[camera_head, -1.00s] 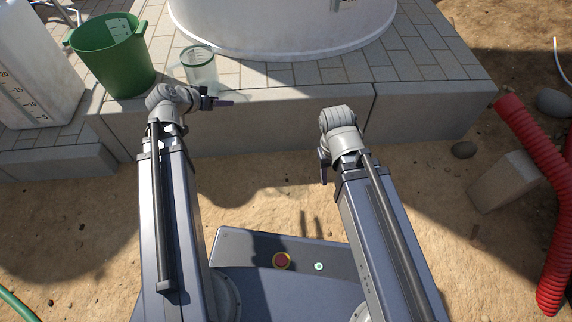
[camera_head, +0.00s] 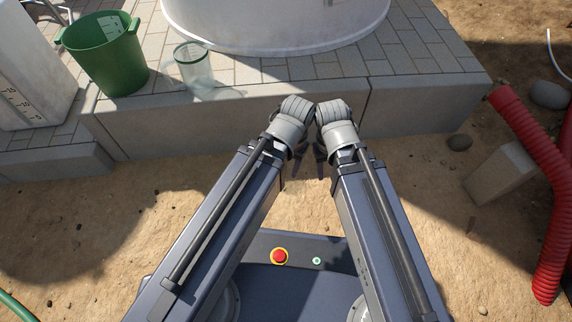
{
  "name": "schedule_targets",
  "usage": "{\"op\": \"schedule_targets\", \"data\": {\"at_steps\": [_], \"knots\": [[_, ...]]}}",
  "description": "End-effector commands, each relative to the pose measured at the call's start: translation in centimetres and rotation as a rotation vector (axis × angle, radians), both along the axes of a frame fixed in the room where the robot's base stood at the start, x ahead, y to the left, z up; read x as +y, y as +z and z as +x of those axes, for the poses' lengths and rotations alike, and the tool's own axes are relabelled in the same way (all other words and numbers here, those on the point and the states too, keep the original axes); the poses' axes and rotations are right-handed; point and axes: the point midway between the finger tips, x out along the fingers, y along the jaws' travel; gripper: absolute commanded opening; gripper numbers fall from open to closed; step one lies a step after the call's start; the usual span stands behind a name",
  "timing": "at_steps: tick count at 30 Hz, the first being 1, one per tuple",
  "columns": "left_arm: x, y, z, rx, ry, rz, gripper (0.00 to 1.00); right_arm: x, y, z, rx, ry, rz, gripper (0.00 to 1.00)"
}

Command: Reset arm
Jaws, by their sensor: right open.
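Both of my arms are folded in front of my base, with their wrists close together at the middle of the view. My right gripper (camera_head: 320,167) hangs below its wrist, pointing down over the sand, open and with nothing seen in it. My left gripper (camera_head: 296,166) hangs just left of it, mostly hidden by its wrist and in shadow. Its jaws cannot be made out.
A paved stone ledge (camera_head: 240,130) runs ahead of the wrists. On it stand a green bucket (camera_head: 115,65), a clear glass beaker (camera_head: 193,72) and a large white cylinder (camera_head: 270,25). A red corrugated hose (camera_head: 548,170) and a stone block (camera_head: 500,174) lie right.

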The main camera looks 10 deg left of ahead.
Motion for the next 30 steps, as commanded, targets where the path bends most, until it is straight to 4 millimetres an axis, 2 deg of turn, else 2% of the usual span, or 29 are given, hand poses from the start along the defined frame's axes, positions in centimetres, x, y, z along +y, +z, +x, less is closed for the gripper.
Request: {"op": "schedule_targets", "data": {"at_steps": [6, 11, 17, 30], "knots": [[0.0, 0.4, 0.0, -0.001, -0.001, -0.001, 0.55, 0.0, 0.4, 0.0, 0.000, 0.000, 0.000, 0.50], [0.0, 2.4, 0.0, 0.000, -0.002, -0.002, 0.55, 0.0, 2.4, 0.0, 0.001, 0.001, 0.000, 0.50], [0.0, 7.8, 0.0, 0.002, -0.006, -0.001, 0.55, 0.0, 7.8, 0.0, 0.002, 0.005, -0.002, 0.50], [0.1, 22.5, -0.1, 0.006, -0.012, 0.000, 0.55, -0.1, 22.5, -0.1, 0.007, 0.011, -0.004, 0.50]]}}
